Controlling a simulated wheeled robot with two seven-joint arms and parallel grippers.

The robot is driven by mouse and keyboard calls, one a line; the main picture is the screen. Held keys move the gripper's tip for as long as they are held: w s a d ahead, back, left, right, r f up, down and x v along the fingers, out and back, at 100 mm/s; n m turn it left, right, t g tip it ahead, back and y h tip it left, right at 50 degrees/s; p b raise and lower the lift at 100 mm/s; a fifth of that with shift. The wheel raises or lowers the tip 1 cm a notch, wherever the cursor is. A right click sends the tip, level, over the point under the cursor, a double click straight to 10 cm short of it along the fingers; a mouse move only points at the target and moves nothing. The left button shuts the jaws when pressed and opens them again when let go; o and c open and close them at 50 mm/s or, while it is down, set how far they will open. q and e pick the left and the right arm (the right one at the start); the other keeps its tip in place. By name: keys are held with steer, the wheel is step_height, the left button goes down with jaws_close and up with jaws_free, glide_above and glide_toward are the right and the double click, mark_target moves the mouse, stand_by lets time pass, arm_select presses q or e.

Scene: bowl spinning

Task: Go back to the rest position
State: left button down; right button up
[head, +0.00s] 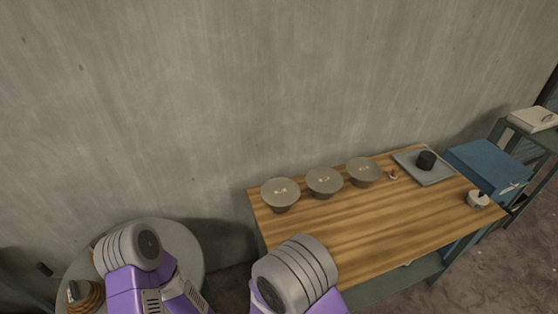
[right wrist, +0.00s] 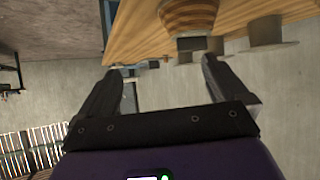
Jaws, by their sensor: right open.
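Three grey bowls, the left (head: 281,194), the middle (head: 324,182) and the right (head: 363,172), stand in a row along the back edge of the wooden table (head: 370,225). My right gripper (right wrist: 160,70) is open and empty in the right wrist view, its two fingers well apart. Beyond its fingertips that view shows the table edge and a striped wooden, bowl-like thing (right wrist: 188,15), cut by the frame. My right arm covers the table's front left corner in the head view. My left arm is over the round table; its gripper is not visible.
A grey tray (head: 437,176) holds a dark round thing (head: 426,160). A small white pot (head: 478,199) stands near the table's right end. A blue box (head: 487,163) is beyond it. A round grey table (head: 189,250) is at left. The table's middle is clear.

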step_height(320, 180, down, 10)
steer(key=s+d+n+g+y, duration=0.2)
steer(key=g+y, duration=0.2)
steer(key=y, duration=0.1)
steer(key=s+f+n+g+y, duration=0.1)
steer(key=s+f+g+y, duration=0.15)
steer(key=s, duration=0.25)
steer(key=s+f+n+g+y, duration=0.1)
steer(key=s+g+y, duration=0.1)
steer(key=s+y, duration=0.25)
step_height(320, 180, down, 10)
steer(key=s+b, duration=0.1)
steer(key=b, duration=0.9)
steer(key=shift+d+n+h, duration=0.2)
steer(key=shift+n+h, duration=0.1)
steer(key=shift+h, duration=0.1)
steer(key=shift+s, duration=0.1)
